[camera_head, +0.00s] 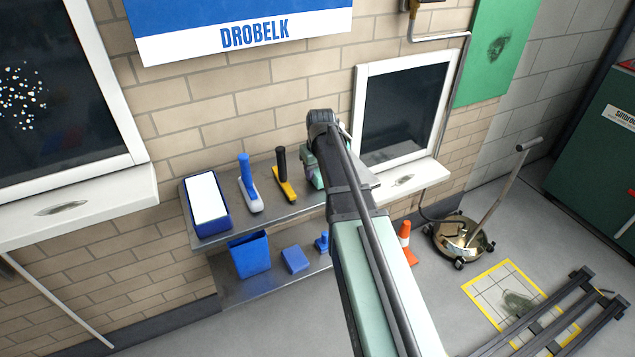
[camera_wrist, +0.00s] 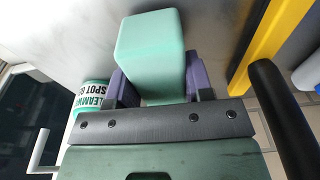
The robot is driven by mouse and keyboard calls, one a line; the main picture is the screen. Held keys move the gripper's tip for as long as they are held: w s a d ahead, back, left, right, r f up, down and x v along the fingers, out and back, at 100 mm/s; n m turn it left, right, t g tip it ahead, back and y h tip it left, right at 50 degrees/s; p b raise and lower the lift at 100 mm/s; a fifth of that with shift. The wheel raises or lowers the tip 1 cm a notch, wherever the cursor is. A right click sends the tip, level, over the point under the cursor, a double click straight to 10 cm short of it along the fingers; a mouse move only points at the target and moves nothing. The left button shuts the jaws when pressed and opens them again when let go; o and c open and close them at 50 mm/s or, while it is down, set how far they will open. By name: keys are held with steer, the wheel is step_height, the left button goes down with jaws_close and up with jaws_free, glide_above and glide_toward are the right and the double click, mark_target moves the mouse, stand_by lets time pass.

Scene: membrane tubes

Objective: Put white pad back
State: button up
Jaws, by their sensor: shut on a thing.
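My gripper (camera_wrist: 158,78) is shut on a pale mint-green block (camera_wrist: 150,38), with a purple finger on each side of it. The block is above the grey metal shelf (camera_head: 240,225), near its right end; I cannot tell whether it touches the shelf. In the head view my arm hides most of the gripper and the block. No plainly white loose pad shows, and I cannot tell whether the mint block is the pad. A blue tray (camera_head: 212,229) with a flat white rectangle (camera_head: 207,198) in it stands at the shelf's left end.
A blue-handled tool (camera_head: 249,184) and a yellow tool with a black handle (camera_head: 286,178) stand on the shelf, the yellow one close beside my gripper. A labelled tub (camera_wrist: 92,97) is on its other side. Blue items, including a bin (camera_head: 250,255), stand on the lower shelf.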

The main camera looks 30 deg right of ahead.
steer(key=shift+f, duration=0.5)
steer(key=o, duration=1)
step_height(320, 180, up, 13)
steer(key=s+p, duration=0.2)
steer(key=p, duration=1.1)
steer(key=s+a+g, duration=0.1)
steer(key=s+a, duration=1.6)
steer(key=a, duration=0.1)
steer(key=shift+a+f, duration=0.3)
steer(key=shift+f, duration=0.1)
